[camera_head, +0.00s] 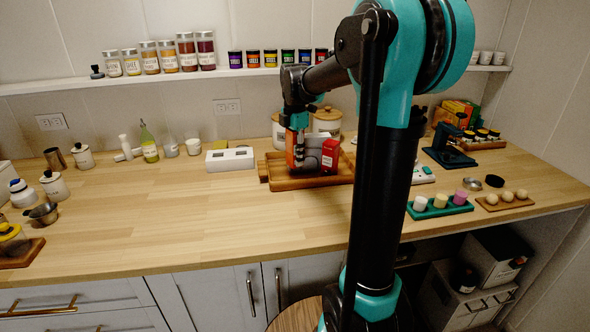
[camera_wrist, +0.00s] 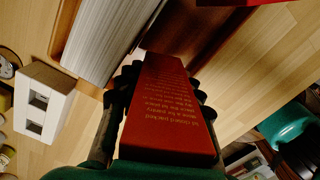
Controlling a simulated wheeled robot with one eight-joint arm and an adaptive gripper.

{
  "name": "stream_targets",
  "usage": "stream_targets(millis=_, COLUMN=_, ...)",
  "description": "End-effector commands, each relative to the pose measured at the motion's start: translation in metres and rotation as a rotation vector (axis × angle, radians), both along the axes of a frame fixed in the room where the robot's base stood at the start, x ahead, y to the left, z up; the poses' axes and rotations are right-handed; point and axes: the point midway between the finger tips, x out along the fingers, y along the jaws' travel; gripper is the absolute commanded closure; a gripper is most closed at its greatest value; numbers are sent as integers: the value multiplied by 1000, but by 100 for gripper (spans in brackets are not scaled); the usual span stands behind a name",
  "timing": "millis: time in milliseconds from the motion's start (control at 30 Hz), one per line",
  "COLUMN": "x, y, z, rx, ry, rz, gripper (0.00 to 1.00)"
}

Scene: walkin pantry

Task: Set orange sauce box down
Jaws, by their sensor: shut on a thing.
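The orange sauce box (camera_head: 291,152) is upright in my gripper, over the left part of a wooden tray (camera_head: 268,180) on the counter. In the wrist view the orange box (camera_wrist: 168,112) fills the middle, with lines of small print on its near face. My gripper (camera_wrist: 155,85) is shut on it, a dark finger on each side. I cannot tell whether the box's bottom touches the tray floor. A red box (camera_head: 330,155) stands in the tray to the right. A pale ribbed block (camera_wrist: 108,35) lies beside the held box in the wrist view.
A green tray with small cups (camera_head: 440,206) is to the right. The counter in front of the tray is clear.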

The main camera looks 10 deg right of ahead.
Motion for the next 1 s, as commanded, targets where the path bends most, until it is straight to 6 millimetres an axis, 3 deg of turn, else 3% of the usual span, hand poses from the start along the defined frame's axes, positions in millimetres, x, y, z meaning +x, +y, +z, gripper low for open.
stream_targets(millis=500, x=0, y=0, z=-53, rx=0, ry=0, rz=0, gripper=97)
stream_targets(millis=867, x=0, y=0, z=-56, rx=0, ry=0, rz=0, gripper=97)
stream_targets(millis=900, x=0, y=0, z=-56, rx=0, ry=0, rz=0, gripper=63)
stream_targets(millis=1000, x=0, y=0, z=-56, rx=0, ry=0, rz=0, gripper=55)
